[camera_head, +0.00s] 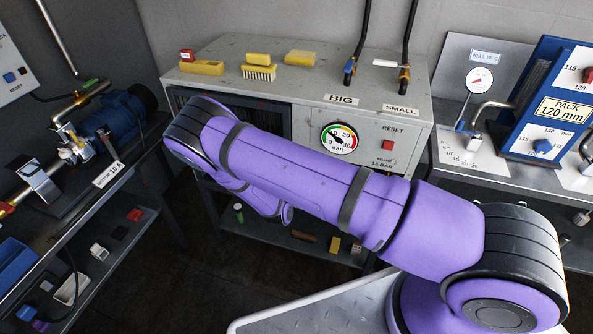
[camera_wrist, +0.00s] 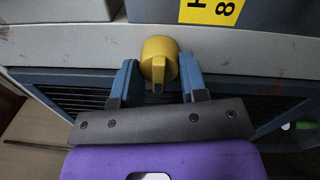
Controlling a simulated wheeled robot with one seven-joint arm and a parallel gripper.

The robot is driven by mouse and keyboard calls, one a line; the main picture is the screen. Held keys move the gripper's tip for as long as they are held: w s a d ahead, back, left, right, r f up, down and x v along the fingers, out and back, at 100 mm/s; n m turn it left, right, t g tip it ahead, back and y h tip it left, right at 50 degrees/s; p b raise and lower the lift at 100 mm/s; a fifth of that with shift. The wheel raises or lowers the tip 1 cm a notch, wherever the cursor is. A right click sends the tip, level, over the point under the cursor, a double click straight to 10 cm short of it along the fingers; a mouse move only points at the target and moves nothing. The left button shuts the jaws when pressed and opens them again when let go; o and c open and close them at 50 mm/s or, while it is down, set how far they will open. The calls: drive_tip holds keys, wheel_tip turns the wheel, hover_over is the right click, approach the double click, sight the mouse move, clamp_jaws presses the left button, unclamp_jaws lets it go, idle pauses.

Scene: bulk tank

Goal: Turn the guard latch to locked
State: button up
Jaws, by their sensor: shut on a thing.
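A yellow knob (camera_wrist: 159,52) with a narrow raised grip sits on a pale grey frame in the wrist view, near the top middle. I take it to be the guard latch. Its grip points down in the picture, toward my palm. My gripper (camera_wrist: 158,75) has its two blue fingers on either side of the knob and is shut on it. The fingertips' exact contact is hard to see. In the head view my purple arm hides the gripper and the latch.
A dark slatted panel (camera_wrist: 70,92) lies below the frame. In the head view a grey cabinet (camera_head: 330,82) with a pressure gauge (camera_head: 340,138) stands behind my arm. A bench with a blue motor (camera_head: 112,118) is at left, and a blue pack unit (camera_head: 548,105) at right.

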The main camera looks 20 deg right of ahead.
drive_tip(key=shift+n, duration=0.3)
drive_tip(key=o, duration=0.9)
drive_tip(key=v, duration=1.1)
drive_tip(key=shift+w, duration=0.15)
